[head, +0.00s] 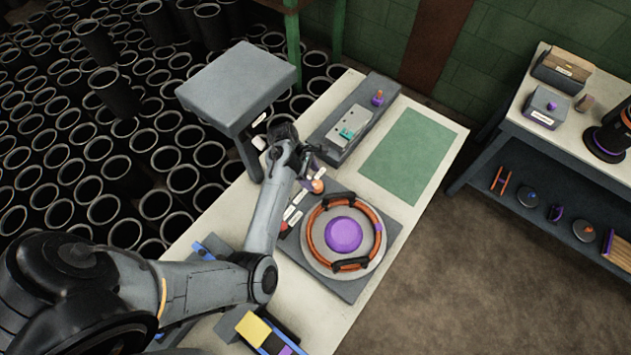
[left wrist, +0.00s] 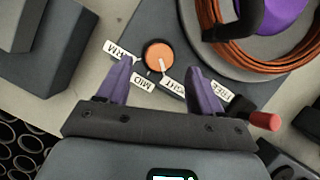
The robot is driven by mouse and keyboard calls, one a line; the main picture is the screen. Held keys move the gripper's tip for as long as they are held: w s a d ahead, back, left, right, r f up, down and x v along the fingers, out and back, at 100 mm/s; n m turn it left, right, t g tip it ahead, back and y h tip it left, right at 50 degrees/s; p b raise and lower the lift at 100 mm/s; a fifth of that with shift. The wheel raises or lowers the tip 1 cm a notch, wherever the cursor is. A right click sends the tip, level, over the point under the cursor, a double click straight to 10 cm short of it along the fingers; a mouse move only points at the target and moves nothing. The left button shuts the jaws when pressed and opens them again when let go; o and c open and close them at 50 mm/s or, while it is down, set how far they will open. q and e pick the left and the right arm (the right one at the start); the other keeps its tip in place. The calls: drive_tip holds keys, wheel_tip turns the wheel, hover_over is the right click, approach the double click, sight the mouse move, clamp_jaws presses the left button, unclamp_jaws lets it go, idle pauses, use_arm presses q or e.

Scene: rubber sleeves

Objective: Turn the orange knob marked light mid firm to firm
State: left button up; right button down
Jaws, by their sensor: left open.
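The orange knob (left wrist: 158,56) sits on a dark grey panel, with white labels around its near side. A pale pointer mark on the knob faces down toward the light label (left wrist: 175,87). The firm label (left wrist: 122,50) is left of the knob and the mid label (left wrist: 143,82) is below it. My left gripper (left wrist: 158,65) is open, its two purple fingers apart on either side of the knob in the picture; I cannot tell whether they touch it. In the head view the knob (head: 318,186) is just beside the gripper, whose fingers are partly hidden. My right gripper is not in view.
A round plate with an orange ring (head: 312,240) and purple dome (head: 343,235) is beside the knob. A red-ended lever (left wrist: 265,121) is near the free label. A raised grey block (head: 238,80) stands left of the gripper. A green mat (head: 408,155) lies clear.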

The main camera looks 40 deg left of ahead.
sight(317, 184)
use_arm(q)
drive_tip(key=shift+x, duration=2.1)
drive_tip(key=shift+c, duration=0.5)
drive_tip(key=c, duration=0.9)
